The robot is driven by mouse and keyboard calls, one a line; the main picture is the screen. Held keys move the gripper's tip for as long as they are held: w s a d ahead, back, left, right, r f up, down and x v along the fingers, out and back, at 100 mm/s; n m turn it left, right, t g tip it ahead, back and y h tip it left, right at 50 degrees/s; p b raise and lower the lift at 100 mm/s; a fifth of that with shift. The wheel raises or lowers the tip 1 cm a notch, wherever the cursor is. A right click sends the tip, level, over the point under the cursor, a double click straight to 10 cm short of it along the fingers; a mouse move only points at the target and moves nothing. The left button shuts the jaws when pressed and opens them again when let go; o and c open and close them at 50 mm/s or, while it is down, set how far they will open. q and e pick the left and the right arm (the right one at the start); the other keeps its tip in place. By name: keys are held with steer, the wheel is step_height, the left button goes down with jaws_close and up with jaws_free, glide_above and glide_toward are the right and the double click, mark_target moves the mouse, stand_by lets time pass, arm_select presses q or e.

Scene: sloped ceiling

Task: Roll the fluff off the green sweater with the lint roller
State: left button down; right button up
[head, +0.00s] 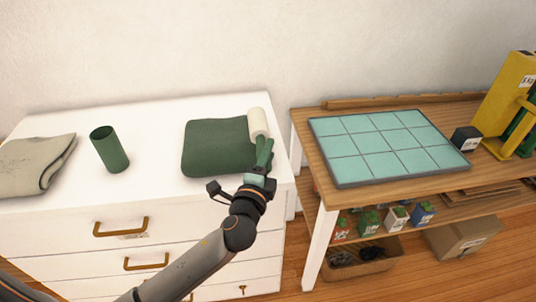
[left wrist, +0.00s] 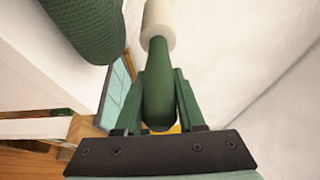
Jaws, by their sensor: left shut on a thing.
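The folded dark green sweater (head: 212,148) lies on the white dresser top. Its knitted side shows at the upper left of the left wrist view (left wrist: 88,25). The lint roller has a white head (head: 258,122) and a green handle (left wrist: 158,90). My left gripper (head: 263,158) is shut on the handle, near the dresser's right edge. The roller's head points away from my gripper, by the sweater's right edge. In the left wrist view, the head appears beside the sweater with a gap between them. I cannot make out any fluff. My right gripper is in no view.
A green cylindrical cup (head: 109,149) stands on the dresser (head: 85,196), left of the sweater. A folded beige cloth (head: 35,165) lies at the far left. A wooden bench (head: 300,135) with a teal tiled board (head: 385,146) stands right, across a narrow gap. Bare dresser top surrounds the cup.

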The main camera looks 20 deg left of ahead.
arm_select(q)
step_height(320, 180, up, 3)
steer(key=shift+r+p, duration=0.15)
steer(key=shift+p, duration=1.05)
steer(key=shift+r, duration=1.1)
